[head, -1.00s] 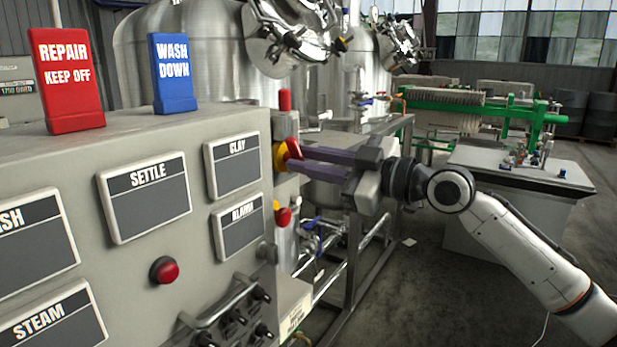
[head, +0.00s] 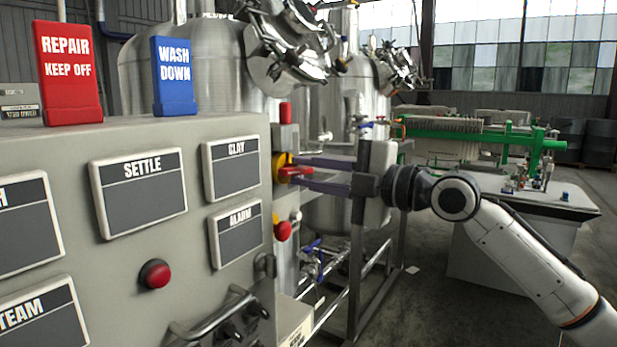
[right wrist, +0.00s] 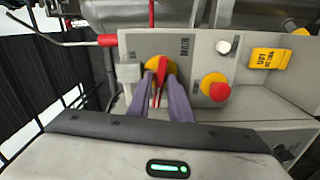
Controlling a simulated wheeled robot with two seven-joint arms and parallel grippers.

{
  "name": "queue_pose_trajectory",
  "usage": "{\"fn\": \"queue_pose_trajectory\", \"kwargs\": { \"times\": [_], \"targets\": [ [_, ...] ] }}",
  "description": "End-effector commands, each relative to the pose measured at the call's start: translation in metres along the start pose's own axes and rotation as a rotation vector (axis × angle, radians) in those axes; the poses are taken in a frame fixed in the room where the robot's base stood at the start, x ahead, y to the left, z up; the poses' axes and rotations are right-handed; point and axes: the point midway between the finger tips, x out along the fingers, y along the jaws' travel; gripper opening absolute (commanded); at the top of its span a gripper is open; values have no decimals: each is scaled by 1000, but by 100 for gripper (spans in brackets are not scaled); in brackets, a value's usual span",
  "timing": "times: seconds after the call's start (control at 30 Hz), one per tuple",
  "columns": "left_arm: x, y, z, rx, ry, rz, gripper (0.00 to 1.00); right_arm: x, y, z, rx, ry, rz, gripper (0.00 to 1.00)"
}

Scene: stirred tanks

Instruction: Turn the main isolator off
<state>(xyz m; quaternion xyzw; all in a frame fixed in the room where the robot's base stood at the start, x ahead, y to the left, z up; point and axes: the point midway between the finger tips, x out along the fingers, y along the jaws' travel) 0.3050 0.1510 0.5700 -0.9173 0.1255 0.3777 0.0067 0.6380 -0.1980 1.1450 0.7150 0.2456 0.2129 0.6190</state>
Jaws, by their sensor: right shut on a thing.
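The main isolator (head: 294,172) is a red handle on a yellow round plate, on the narrow right side face of the grey control cabinet. My right gripper (head: 305,174) reaches it from the right, its two purple-grey fingers closed on either side of the red handle. In the head view the handle lies about level. In the right wrist view the isolator's red handle (right wrist: 162,72) stands between the fingers in front of its yellow plate, and part of it is hidden by them. The lettering beside it is partly hidden. My left gripper is not in view.
A red push button (head: 283,231) on yellow sits below the isolator; it also shows in the right wrist view (right wrist: 215,88). A yellow tag (right wrist: 270,60) is beyond it. Red (head: 69,75) and blue (head: 175,77) signs stand on the cabinet. Steel tanks and pipe framing stand behind.

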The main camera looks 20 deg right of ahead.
Motion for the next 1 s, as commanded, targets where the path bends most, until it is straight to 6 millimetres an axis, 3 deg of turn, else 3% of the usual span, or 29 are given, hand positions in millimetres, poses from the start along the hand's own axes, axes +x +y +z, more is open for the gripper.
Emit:
{"fn": "queue_pose_trajectory", "kwargs": {
  "times": [0.3,0.87,0.9,1.0],
  "targets": [
    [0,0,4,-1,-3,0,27,0,-1,-1,-131,2,-2,0],
    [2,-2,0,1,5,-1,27,0,-1,-1,-160,2,-2,0],
    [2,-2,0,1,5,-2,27,0,-1,-1,-160,2,-2,22],
    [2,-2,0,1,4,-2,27,0,-1,-1,-159,1,-2,29]
  ]
}}
